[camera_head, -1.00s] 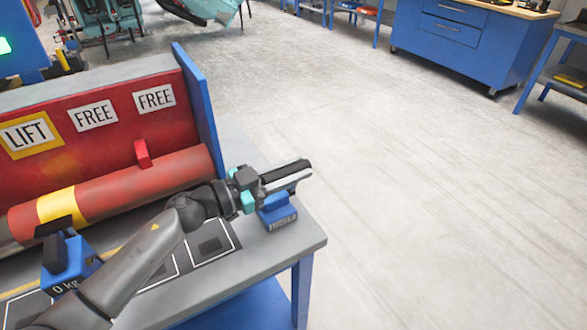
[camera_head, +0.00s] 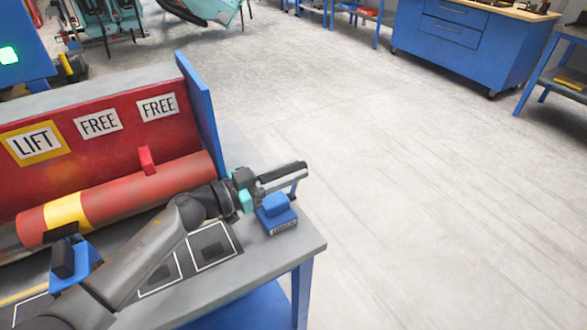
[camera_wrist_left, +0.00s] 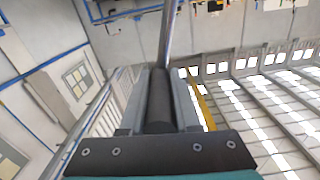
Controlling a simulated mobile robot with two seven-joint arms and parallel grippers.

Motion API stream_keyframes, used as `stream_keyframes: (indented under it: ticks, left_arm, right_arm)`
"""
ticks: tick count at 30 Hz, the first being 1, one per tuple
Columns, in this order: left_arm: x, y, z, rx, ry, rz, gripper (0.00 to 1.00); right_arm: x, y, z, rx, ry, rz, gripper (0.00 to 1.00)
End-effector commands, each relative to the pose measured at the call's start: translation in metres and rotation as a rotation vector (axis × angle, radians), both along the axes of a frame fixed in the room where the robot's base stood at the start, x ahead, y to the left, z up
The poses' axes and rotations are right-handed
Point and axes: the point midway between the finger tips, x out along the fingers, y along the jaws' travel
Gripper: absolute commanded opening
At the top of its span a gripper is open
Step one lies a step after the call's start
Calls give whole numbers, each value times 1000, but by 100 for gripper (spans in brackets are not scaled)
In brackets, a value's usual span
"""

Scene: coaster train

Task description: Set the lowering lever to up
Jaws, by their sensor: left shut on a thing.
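The lowering lever stands on a small blue base (camera_head: 274,208) with a partly readable label, near the right end of the grey bench. My left gripper (camera_head: 283,174) is just above this base, its arm coming in from the left. In the left wrist view it is shut on the lever's dark round grip (camera_wrist_left: 159,105), which lies between the two grey fingers. A thin metal rod (camera_wrist_left: 168,35) runs away from the grip. In the head view the fingers hide much of the lever, so its exact tilt is hard to tell. My right gripper is out of view.
The grey bench (camera_head: 309,242) carries a red housing with LIFT and FREE signs, a red cylinder (camera_head: 145,190) with a yellow band, and a blue end panel (camera_head: 199,105). Another blue device (camera_head: 80,265) stands behind my arm. The floor to the right is clear.

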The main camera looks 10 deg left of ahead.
Motion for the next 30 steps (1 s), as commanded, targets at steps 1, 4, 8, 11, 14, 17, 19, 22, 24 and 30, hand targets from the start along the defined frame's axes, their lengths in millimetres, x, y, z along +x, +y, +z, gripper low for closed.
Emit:
stream_keyframes:
  ticks: [1, 4, 8, 11, 14, 17, 19, 22, 24, 30]
  left_arm:
    - [5, 4, 7, -17, 28, 4, 0]
    - [13, 10, 10, -60, 87, 4, 0]
    - [25, 18, 11, -118, 167, 5, 0]
    - [33, 24, 10, -162, 225, 5, 0]
    - [40, 30, 9, -200, 276, 5, 0]
    - [47, 34, 8, -233, 320, 6, 0]
    - [50, 36, 7, -252, 347, 5, 0]
    - [53, 39, 7, -275, 374, 5, 0]
    - [55, 40, 6, -284, 388, 5, 0]
    - [57, 42, 5, -298, 406, 3, 0]
  right_arm:
    - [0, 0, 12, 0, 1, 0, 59]
    - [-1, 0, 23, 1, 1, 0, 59]
    - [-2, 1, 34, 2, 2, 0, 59]
    - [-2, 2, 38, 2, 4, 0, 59]
    - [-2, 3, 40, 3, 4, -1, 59]
    - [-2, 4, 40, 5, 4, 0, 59]
    - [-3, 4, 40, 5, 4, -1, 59]
    - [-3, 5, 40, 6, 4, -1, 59]
    - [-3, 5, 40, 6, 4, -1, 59]
    - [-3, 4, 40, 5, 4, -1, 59]
